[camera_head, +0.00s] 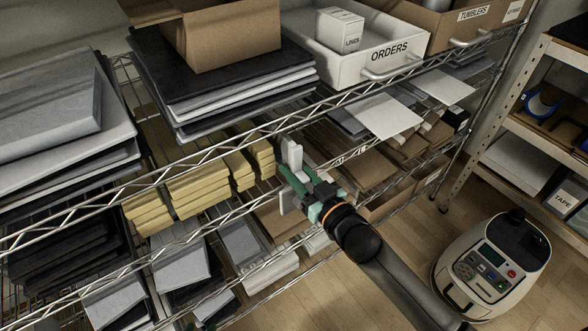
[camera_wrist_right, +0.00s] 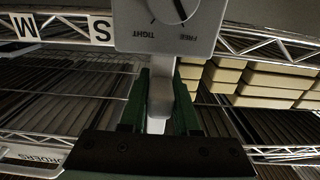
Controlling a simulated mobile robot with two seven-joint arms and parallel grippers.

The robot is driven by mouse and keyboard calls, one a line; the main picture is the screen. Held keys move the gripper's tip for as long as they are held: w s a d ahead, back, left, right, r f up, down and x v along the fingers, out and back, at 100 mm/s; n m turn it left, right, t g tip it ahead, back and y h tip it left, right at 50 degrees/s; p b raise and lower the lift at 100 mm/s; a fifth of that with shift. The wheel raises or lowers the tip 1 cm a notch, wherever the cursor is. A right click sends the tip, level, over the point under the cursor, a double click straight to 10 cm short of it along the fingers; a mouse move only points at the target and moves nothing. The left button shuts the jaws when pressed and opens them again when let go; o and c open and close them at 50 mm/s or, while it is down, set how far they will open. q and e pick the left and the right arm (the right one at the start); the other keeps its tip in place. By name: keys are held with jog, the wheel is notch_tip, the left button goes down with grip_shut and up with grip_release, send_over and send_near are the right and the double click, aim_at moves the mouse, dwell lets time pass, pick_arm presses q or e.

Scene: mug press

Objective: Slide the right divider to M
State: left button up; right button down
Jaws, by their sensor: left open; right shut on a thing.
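The right divider (camera_head: 291,152) shows in the head view as a white upright piece at the front rail of the middle shelf, beside the yellow stacks. My right gripper (camera_head: 299,178) is shut on it. In the right wrist view, the green fingers of my right gripper (camera_wrist_right: 161,112) clasp a pale grip (camera_wrist_right: 160,94) under a grey dial housing (camera_wrist_right: 170,28) marked TIGHT and FREE. The dial's setting is unclear. An S label (camera_wrist_right: 101,30) sits right beside the housing, and an M label (camera_wrist_right: 25,27) lies further left. My left gripper is out of view.
Yellow stacks (camera_head: 198,187) stand left of the divider, brown boxes (camera_head: 355,168) to its right. A white ORDERS bin (camera_head: 385,52) sits on the shelf above. A wheeled machine (camera_head: 492,262) stands on the floor at right; the wooden floor (camera_head: 345,300) in front is partly clear.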

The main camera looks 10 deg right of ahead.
jog(key=d, duration=0.2)
jog(key=w+d+p, duration=0.1)
jog(key=d, duration=0.1)
jog(key=w+d, duration=0.1)
jog(key=d, duration=0.1)
jog(key=shift+w+d, duration=0.2)
jog(key=shift+d, duration=0.25)
pick_arm(q)
jog(key=shift+s+a+r, duration=0.25)
jog(key=shift+s+a, duration=0.1)
jog(key=shift+a, duration=0.15)
pick_arm(e)
jog(key=c, duration=0.7)
grip_release()
pick_arm(q)
jog(key=shift+r, duration=0.1)
jog(key=shift+r+p, duration=0.1)
jog(key=shift+p, duration=0.3)
pick_arm(e)
jog(key=v, duration=1.2)
jog(key=shift+s, duration=0.2)
